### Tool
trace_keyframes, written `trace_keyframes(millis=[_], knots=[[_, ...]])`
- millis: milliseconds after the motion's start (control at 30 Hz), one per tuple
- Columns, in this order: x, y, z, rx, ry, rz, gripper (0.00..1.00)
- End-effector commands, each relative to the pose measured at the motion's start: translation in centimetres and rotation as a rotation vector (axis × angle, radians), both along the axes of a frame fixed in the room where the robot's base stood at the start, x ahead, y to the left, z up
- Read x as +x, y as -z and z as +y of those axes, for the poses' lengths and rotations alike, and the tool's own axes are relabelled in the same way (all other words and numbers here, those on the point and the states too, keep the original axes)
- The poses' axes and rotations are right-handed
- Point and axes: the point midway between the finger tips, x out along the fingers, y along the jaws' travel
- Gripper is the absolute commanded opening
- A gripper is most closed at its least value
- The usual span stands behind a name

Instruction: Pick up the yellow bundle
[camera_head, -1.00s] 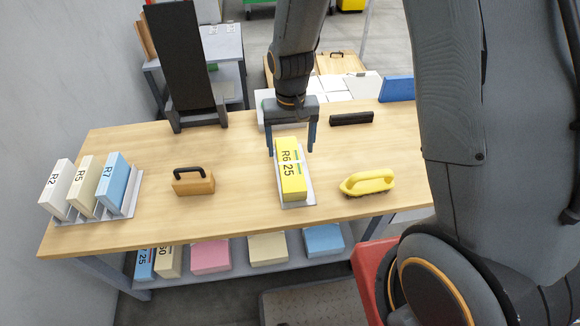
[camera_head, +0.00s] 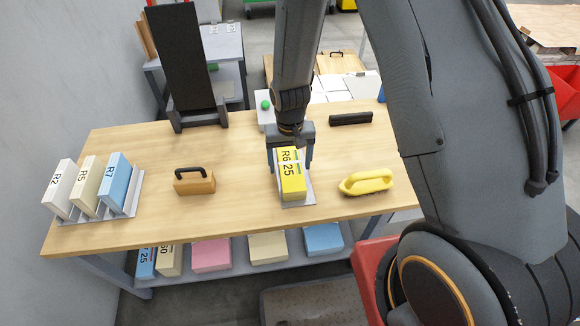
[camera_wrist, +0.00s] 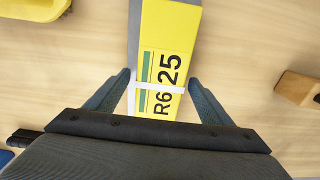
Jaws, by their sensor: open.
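The yellow bundle (camera_head: 291,183) lies on a light grey tray (camera_head: 309,191) at the middle of the wooden table, its label reading "R6 25". In the wrist view the yellow bundle (camera_wrist: 170,35) runs up from between the fingers, with a white band across it. My gripper (camera_head: 291,168) is open over the bundle's far end. In the wrist view my gripper (camera_wrist: 158,80) has one finger on each side of the bundle, with a small gap on both sides. Whether the fingertips reach down beside the bundle's full height is not clear.
A yellow-handled brush (camera_head: 366,182) is right of the tray, and a wooden block with a black handle (camera_head: 194,181) is left. A rack with bundles R2, R5 and R7 (camera_head: 90,190) stands at the left end. A black bar (camera_head: 350,118) lies behind. Bare table separates them.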

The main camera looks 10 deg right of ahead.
Motion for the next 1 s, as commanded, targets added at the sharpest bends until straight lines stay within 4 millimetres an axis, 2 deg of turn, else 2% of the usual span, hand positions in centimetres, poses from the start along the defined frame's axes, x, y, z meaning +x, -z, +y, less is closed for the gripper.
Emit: trace_keyframes(millis=[100, 500, 800, 1000], knots=[[0.0, 0.0, 0.0, 0.0, 0.0, 0.0, 0.75], [0.1, -0.1, 0.0, 0.0, 0.0, -0.001, 0.1], [0.1, -0.3, 0.0, 0.0, 0.0, -0.002, 0.1], [0.2, -1.7, 0.0, 0.001, 0.0, -0.003, 0.1]])
